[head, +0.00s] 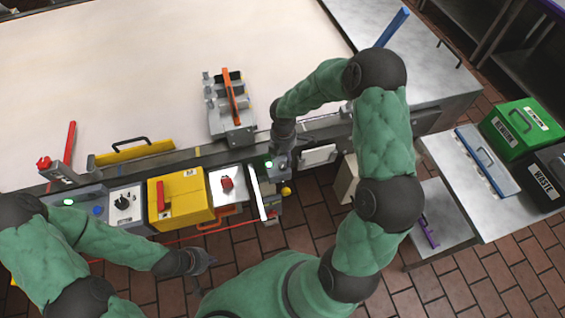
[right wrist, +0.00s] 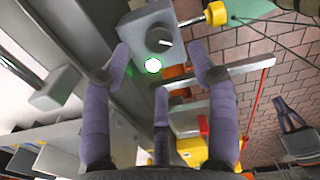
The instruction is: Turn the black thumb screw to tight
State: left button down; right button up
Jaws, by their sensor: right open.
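The black thumb screw (right wrist: 160,39) is a round dark knob on a grey box (right wrist: 146,20), beside a lit green light (right wrist: 152,65), in the right wrist view. I cannot tell whether a finger touches the box. In the head view my right gripper (head: 283,142) points down over the green-lit box, and the screw is hard to make out there. My left gripper (head: 204,261) hangs low over the brick floor, apart from the panel; its finger opening is unclear.
The control row holds a yellow box (head: 181,202), a red knob (head: 227,183) and a grey box with a black dial (head: 124,203). A metal fixture with an orange bar (head: 231,95) stands on the wide cream surface. Green (head: 524,127) and black bins stand right.

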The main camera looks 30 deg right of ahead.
aim_at(283, 165)
notch_tip(283, 165, down, 6)
jog(key=shift+w+f+b, duration=0.1)
jog(key=shift+f+b, duration=0.05)
jog(key=shift+b, duration=0.3)
jog(key=c, duration=1.2)
